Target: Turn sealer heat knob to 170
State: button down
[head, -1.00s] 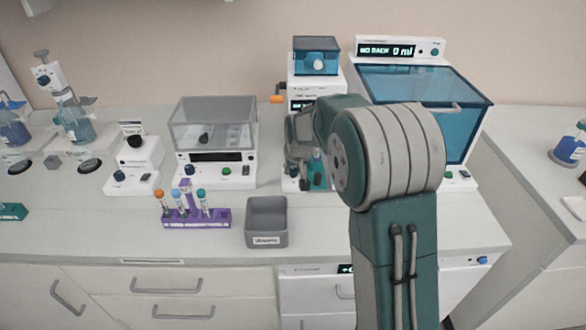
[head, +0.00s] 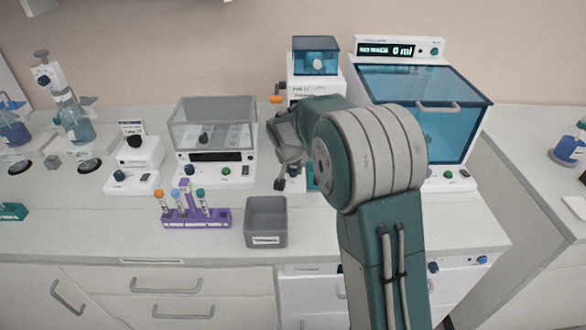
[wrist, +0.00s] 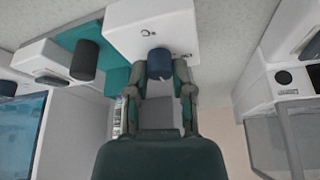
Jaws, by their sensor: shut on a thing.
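The white sealer (head: 300,92) with an orange lever (head: 277,99) and a blue-windowed top stands at the back, left of the large blue-lidded machine. My arm hides its lower front. In the wrist view a dark blue knob (wrist: 159,62) stands out from a white housing (wrist: 150,22) with small dark marks. My gripper (wrist: 159,78) is shut on this knob, one finger on each side. In the head view my gripper (head: 281,183) points down at the sealer's lower left front, and the knob is hidden there. No dial value is readable.
A clear-lidded box unit (head: 215,122) stands left of my gripper. A purple rack (head: 193,217) with tubes and a grey bin (head: 266,222) lie in front. The blue-lidded machine (head: 425,110) is close on the right. In the wrist view a dark cylinder (wrist: 85,60) is left of the knob.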

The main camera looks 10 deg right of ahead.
jog(key=shift+s+f, duration=0.2)
jog(key=shift+f, duration=0.05)
jog(key=shift+c, duration=2.4)
grip_release()
jog(key=shift+w+a+r, duration=0.1)
jog(key=shift+r, duration=0.1)
jog(key=shift+r, duration=0.2)
jog(key=v, duration=1.1)
jog(key=shift+a, duration=0.15)
jog(key=shift+r, duration=0.25)
